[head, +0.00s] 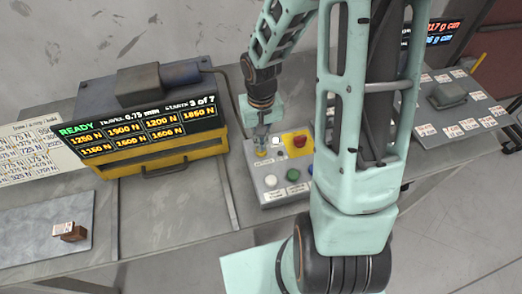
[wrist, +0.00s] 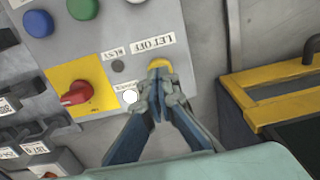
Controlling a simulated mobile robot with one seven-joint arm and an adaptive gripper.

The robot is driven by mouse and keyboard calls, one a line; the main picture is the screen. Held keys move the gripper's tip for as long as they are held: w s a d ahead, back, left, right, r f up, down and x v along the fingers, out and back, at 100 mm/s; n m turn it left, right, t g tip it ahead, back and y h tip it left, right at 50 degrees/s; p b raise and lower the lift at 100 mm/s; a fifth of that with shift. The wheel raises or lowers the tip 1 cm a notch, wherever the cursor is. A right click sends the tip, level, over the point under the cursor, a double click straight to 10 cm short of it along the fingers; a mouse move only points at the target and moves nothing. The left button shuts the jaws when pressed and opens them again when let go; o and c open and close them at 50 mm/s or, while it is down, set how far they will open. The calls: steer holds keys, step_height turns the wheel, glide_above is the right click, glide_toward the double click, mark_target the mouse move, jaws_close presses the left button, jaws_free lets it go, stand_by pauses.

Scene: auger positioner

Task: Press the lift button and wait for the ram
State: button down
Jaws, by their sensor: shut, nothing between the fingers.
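The grey button panel (head: 262,188) stands on the bench, partly hidden by my arm. In the wrist view it appears upside down. My gripper (wrist: 160,90) is shut and empty, its tips at the near edge of a yellow button (wrist: 158,63); I cannot tell whether they touch. A label reading LET OFF (wrist: 153,43) is beside that button. The panel also has white (head: 270,181), green (wrist: 83,8) and blue (wrist: 38,23) buttons. No label reading lift is legible. The ram is not identifiable in either view.
A red knob (wrist: 75,93) sits on a yellow plate beside my gripper. A lit white lamp (wrist: 130,97) and a dark BUSY lamp (wrist: 118,66) are close by. The display (head: 140,130) reads READY, travel 0.75 mm, starts 3 of 7. A small brown block (head: 73,234) lies at left.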

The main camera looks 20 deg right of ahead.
steer(key=shift+f+b, duration=0.5)
steer(key=shift+f, duration=0.15)
steer(key=shift+r, duration=0.15)
step_height(320, 180, up, 8)
steer(key=p, duration=0.6)
steer(key=shift+p, duration=0.3)
